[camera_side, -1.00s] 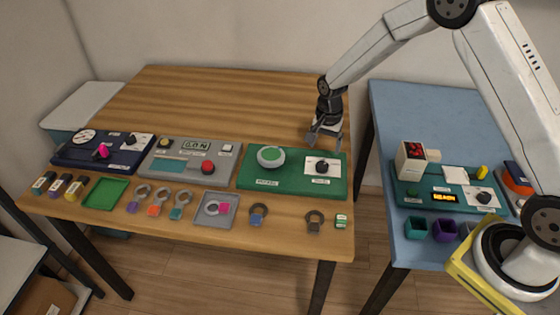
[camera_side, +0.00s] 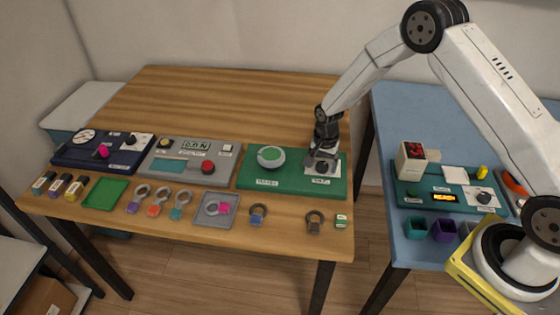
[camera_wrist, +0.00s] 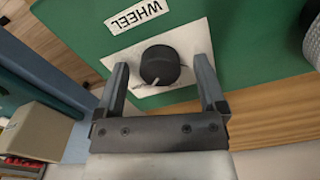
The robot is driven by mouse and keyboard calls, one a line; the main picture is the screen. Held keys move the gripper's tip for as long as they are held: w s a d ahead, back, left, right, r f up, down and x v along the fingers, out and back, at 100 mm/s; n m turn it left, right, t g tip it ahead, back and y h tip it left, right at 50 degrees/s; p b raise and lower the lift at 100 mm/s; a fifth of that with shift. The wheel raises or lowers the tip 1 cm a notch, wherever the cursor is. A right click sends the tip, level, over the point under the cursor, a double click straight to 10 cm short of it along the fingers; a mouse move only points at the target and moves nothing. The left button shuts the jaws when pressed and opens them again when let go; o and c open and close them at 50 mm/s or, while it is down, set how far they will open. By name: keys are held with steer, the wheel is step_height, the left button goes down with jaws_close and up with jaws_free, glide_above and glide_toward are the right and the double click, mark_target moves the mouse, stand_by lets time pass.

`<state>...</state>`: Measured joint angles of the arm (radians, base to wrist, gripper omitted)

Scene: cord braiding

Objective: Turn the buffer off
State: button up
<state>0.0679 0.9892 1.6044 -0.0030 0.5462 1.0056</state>
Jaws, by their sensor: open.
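The green panel (camera_side: 255,180) carries a round grey-rimmed wheel with a green face (camera_side: 271,157) and a black knob on a white plate. In the wrist view the black knob (camera_wrist: 160,64) sits on its white plate (camera_wrist: 190,36), with a pale pointer line toward the lower left.
A grey panel (camera_side: 160,178) with a red button and a dark blue panel (camera_side: 75,155) stand to the left. Several ring-ended tools and a grey tray (camera_side: 205,219) lie along the front. A blue table (camera_side: 400,110) holds another panel at the right.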

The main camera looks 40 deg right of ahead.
jaws_close()
steer(key=shift+n, duration=0.3)
steer(key=n, duration=0.9)
steer(key=shift+s+n, duration=0.1)
steer(key=shift+n, duration=0.2)
steer(key=n, duration=0.5)
steer(key=shift+d, duration=0.15)
steer(key=n, duration=0.4)
steer(key=shift+n, duration=0.3)
